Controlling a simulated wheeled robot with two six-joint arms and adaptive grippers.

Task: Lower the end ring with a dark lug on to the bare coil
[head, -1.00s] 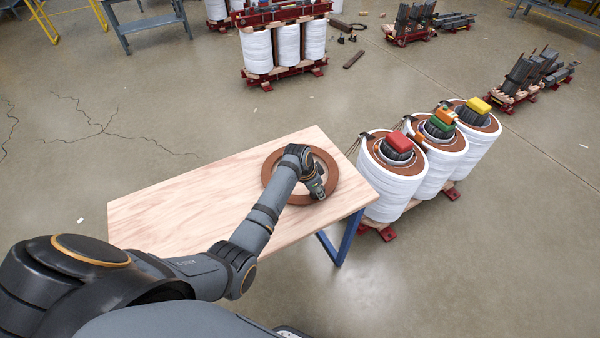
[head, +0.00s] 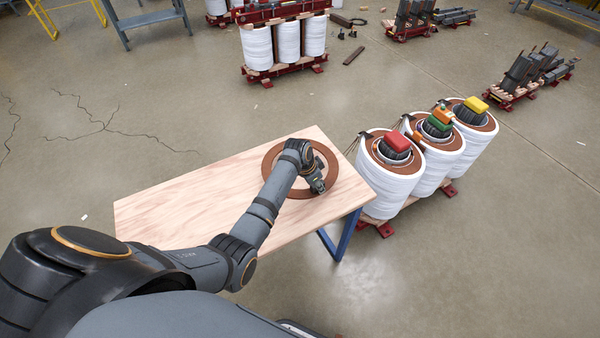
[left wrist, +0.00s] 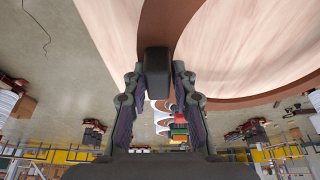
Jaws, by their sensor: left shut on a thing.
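The brown end ring (head: 271,178) lies flat at the right end of the wooden table, or very close above it; I cannot tell which. In the left wrist view its brown band (left wrist: 165,28) runs up from a dark block-like lug (left wrist: 157,72). My left gripper (head: 318,187) is at the ring's right side. Its fingers (left wrist: 158,95) are shut on the dark lug. Three white coils (head: 385,192) stand right of the table, with brown tops and red, green and yellow blocks at their centres. My right gripper is not in view.
The wooden table (head: 185,205) is otherwise clear, with a blue leg (head: 338,236) near the coils. Dark leads stick out by the near coils. Another white coil assembly on a red frame (head: 288,45) stands behind. Dark core stacks (head: 530,72) sit at the far right.

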